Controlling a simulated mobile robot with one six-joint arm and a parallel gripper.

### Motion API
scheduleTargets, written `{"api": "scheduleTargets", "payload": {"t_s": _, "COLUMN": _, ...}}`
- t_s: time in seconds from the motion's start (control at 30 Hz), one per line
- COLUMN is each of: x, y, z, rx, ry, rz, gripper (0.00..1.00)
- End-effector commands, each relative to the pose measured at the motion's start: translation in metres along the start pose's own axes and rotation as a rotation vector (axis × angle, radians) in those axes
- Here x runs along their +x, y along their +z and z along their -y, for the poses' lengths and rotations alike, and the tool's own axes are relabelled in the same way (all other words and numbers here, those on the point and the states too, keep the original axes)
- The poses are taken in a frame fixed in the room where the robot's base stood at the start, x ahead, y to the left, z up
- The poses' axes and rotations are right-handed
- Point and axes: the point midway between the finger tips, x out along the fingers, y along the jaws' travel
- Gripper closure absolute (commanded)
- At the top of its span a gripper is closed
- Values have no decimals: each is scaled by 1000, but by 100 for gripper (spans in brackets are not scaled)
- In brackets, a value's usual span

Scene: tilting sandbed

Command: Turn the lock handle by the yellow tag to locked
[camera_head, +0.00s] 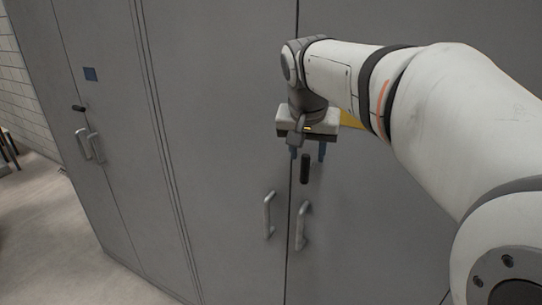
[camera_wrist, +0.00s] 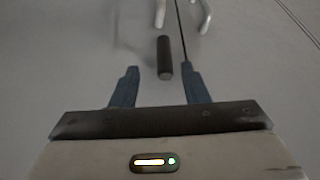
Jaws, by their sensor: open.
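The lock handle (camera_head: 305,169) by the yellow tag is a short black bar, upright, on the grey cabinet doors beside the dark seam. The yellow tag (camera_head: 353,119) shows only partly behind my arm. My gripper (camera_head: 307,153) is open, its two blue fingers just above the handle in the head view. In the wrist view the handle (camera_wrist: 164,57) lies between and just beyond the fingertips of my gripper (camera_wrist: 160,75). I see no contact; the exact gap in depth cannot be told.
Two pale door pulls (camera_head: 268,215) (camera_head: 301,226) stand below the handle, either side of the seam. Open floor (camera_head: 50,240) lies at left.

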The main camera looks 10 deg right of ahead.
Motion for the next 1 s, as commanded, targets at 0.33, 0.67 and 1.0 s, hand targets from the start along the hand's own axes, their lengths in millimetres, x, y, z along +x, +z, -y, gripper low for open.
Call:
{"api": "scheduleTargets", "payload": {"t_s": 0.33, "x": 30, "y": -14, "z": 6, "rx": 40, "ry": 14, "rz": -7, "gripper": 59}}
{"api": "scheduleTargets", "payload": {"t_s": 0.67, "x": 72, "y": -15, "z": 6, "rx": 39, "ry": 12, "rz": -11, "gripper": 59}}
{"api": "scheduleTargets", "payload": {"t_s": 1.0, "x": 76, "y": -15, "z": 5, "rx": 39, "ry": 11, "rz": -12, "gripper": 59}}
